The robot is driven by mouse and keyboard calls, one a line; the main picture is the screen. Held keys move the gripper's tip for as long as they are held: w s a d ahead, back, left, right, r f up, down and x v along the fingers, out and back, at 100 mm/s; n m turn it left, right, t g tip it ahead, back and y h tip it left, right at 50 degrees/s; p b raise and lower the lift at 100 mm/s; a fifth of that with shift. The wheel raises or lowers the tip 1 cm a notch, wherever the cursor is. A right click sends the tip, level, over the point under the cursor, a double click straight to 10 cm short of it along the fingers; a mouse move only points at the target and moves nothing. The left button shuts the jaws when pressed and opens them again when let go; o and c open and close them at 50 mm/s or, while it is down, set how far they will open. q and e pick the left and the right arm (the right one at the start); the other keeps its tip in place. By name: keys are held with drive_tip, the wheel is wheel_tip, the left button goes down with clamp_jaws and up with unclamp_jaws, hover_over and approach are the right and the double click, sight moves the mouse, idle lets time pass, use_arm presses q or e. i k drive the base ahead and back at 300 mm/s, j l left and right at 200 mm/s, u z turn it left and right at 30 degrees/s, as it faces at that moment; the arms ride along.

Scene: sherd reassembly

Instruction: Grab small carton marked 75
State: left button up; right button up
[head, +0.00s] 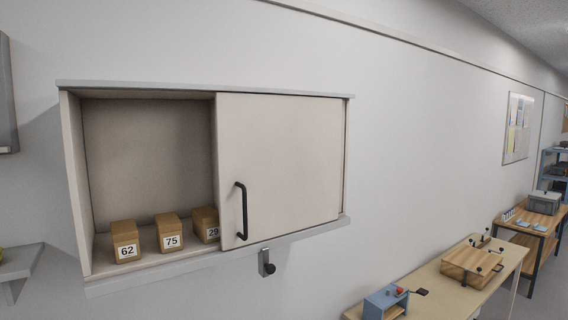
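The small carton marked 75 (169,231) is a brown box with a white label on its front. It stands upright on the floor of a wall cabinet (160,262), in the open left half, between two similar cartons. The carton marked 62 (125,240) is to its left and the carton marked 29 (205,224) to its right. There are small gaps between them. Neither of my grippers is in the head view.
A sliding door (285,160) with a black handle (242,211) covers the cabinet's right half, close beside carton 29. A black knob (268,267) sticks out below. A bench (440,285) with wooden and blue items stands lower right. A grey shelf (20,262) is at left.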

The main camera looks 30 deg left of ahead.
sight(169, 225)
drive_tip(key=u, duration=0.45)
drive_tip(key=k+u, duration=0.1)
drive_tip(key=u, duration=0.35)
drive_tip(key=j+u, duration=0.1)
drive_tip(key=u, duration=0.3)
drive_tip(key=k+u, duration=0.1)
drive_tip(key=u, duration=0.35)
